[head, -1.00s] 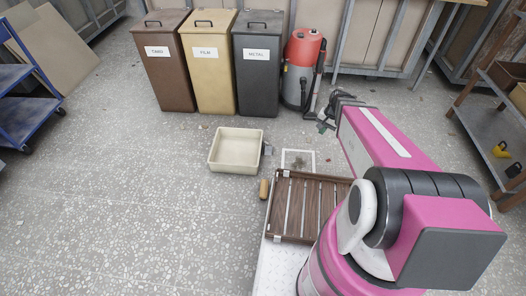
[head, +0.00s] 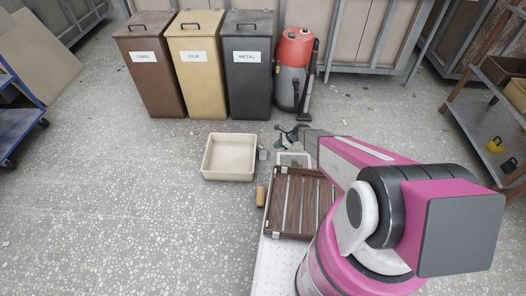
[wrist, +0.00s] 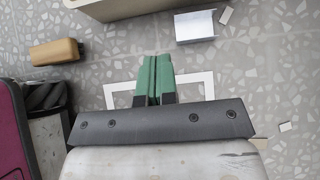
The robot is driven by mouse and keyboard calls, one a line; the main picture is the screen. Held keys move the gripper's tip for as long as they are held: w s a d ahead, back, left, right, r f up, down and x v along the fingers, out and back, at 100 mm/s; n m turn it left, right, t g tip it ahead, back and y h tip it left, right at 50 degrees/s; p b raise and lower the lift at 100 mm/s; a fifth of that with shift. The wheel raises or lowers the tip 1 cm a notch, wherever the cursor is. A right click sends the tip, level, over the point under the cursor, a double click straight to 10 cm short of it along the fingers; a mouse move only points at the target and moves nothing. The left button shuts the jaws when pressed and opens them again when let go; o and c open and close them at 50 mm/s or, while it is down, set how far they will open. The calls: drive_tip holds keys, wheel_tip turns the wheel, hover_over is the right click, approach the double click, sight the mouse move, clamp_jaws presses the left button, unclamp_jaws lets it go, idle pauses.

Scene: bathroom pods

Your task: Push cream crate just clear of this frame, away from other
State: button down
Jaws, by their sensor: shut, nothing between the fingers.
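The cream crate (head: 229,157) is a shallow, open, empty tray on the speckled floor, left of the white frame in the head view. Its near wall (wrist: 120,8) shows at the top of the wrist view. The white frame (head: 306,158) is a flat outline on the floor, partly hidden by my arm; it also shows in the wrist view (wrist: 209,84). The crate appears outside it, with a gap between. My gripper (head: 287,136) is shut and empty, its green fingers (wrist: 153,60) together over the white frame, apart from the crate. No second frame or crate is identifiable.
Card, film and metal bins (head: 246,70) and a red-grey vacuum (head: 294,65) stand behind. Floor left of the crate is clear.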

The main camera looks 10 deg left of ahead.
sight(207, 152)
drive_tip(key=a+r+x, duration=0.2)
drive_tip(key=x, duration=1)
drive_tip(key=shift+s+a+f, duration=0.2)
drive_tip(key=shift+f, duration=0.05)
drive_tip(key=s+a, duration=0.1)
drive_tip(key=a, duration=0.9)
drive_tip(key=s+a, duration=0.1)
drive_tip(key=a, duration=0.9)
drive_tip(key=s+a, duration=0.1)
drive_tip(key=a, duration=0.9)
drive_tip(key=shift+s+a, duration=0.15)
